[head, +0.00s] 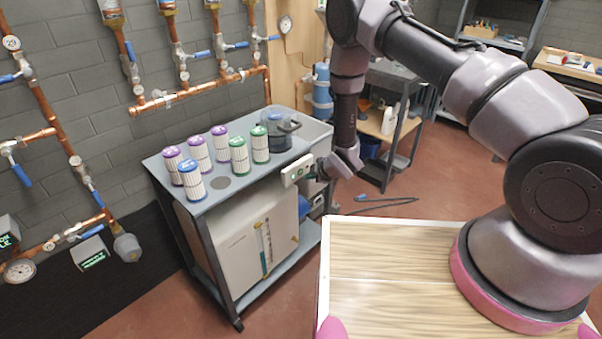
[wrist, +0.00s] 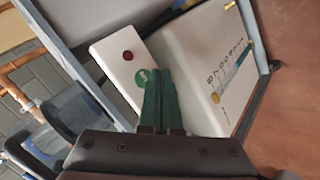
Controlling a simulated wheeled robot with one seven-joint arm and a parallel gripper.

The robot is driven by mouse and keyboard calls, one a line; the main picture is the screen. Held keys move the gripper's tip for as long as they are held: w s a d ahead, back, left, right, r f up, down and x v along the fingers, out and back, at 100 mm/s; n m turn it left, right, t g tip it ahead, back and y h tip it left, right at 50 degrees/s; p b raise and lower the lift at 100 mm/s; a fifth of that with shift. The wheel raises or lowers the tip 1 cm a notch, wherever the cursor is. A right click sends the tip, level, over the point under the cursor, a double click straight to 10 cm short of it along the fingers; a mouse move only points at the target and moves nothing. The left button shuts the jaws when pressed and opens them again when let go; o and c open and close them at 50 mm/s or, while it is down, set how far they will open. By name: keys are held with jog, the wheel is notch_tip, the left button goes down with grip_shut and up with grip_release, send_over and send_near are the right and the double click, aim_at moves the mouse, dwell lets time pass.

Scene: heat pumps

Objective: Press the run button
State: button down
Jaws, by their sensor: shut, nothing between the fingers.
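A white control box (head: 297,170) is fixed at the right end of the cart's near edge. In the wrist view the white box (wrist: 122,62) carries a dark red button (wrist: 128,56) and a round green button (wrist: 142,77) with a pale mark too small to read. My gripper (wrist: 161,74) is shut and empty, its green fingertips beside the green button and partly overlapping its edge in the picture. I cannot tell whether they touch it. In the head view my gripper (head: 315,172) is just right of the box.
The grey cart (head: 229,183) holds several filter cartridges (head: 239,156) and a dark pot (head: 278,130) on top. A white heat pump unit (head: 255,245) stands on its lower shelf. Copper pipes line the wall at left. A wooden-topped surface (head: 400,270) lies at front right.

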jog(key=s+d, duration=0.2)
jog(key=d, duration=0.1)
jog(key=shift+s+d, duration=0.25)
jog(key=shift+s, duration=0.1)
dwell(1.2)
